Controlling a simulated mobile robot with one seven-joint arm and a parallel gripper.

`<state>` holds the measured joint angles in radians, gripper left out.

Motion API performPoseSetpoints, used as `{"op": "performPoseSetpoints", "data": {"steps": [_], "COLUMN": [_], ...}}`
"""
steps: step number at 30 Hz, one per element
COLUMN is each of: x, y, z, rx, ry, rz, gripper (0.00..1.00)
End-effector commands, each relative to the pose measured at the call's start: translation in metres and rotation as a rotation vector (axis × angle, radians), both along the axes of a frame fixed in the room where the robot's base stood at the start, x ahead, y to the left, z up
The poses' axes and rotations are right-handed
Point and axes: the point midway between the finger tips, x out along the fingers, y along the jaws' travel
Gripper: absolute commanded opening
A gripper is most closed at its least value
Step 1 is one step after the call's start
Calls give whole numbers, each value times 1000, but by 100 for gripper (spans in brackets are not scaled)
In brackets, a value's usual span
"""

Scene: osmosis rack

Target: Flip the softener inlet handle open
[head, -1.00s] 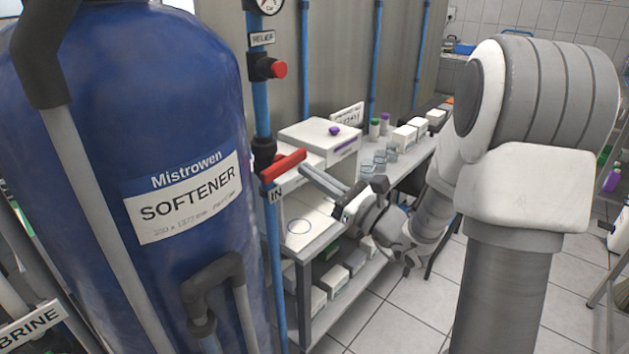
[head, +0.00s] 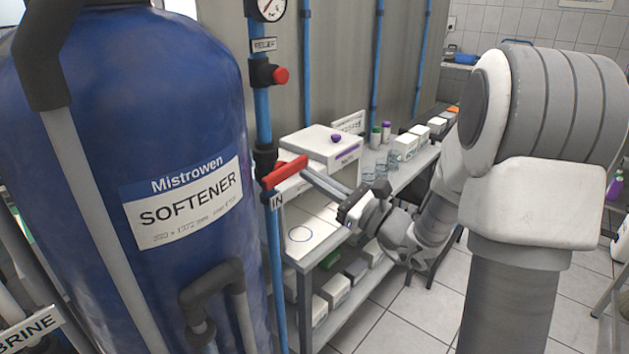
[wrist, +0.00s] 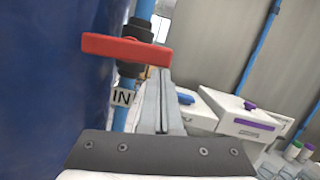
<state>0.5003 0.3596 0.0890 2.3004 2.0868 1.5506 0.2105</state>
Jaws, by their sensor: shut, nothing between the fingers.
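The softener inlet handle (head: 284,172) is a red lever on a black valve on the blue vertical pipe, just above the "IN" tag. In the wrist view the red handle (wrist: 125,48) lies almost level across the pipe, its right end near my fingertips. My gripper (head: 307,173) is shut and empty, its long grey fingers reaching left to just below the handle's right end. In the wrist view my gripper (wrist: 158,72) points at the valve from below right. I cannot tell whether the fingertips touch the handle.
The blue softener tank (head: 130,110) stands close on the left of the pipe. A red relief knob (head: 280,75) and a gauge (head: 268,8) sit higher on the same pipe. A shelf bench (head: 330,235) with boxes and bottles stands behind my gripper.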

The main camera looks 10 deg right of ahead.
Motion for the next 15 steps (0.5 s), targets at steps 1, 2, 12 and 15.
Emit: {"op": "performPoseSetpoints", "data": {"steps": [1, 2, 12, 15], "x": [0, 0, 2, 2], "y": [0, 0, -2, -3], "z": [0, 0, 5, 7], "rx": [-8, -13, -91, -138], "ry": [-7, -10, -67, -101], "rz": [0, 0, -1, 0], "gripper": [0, 0, 0, 0]}}
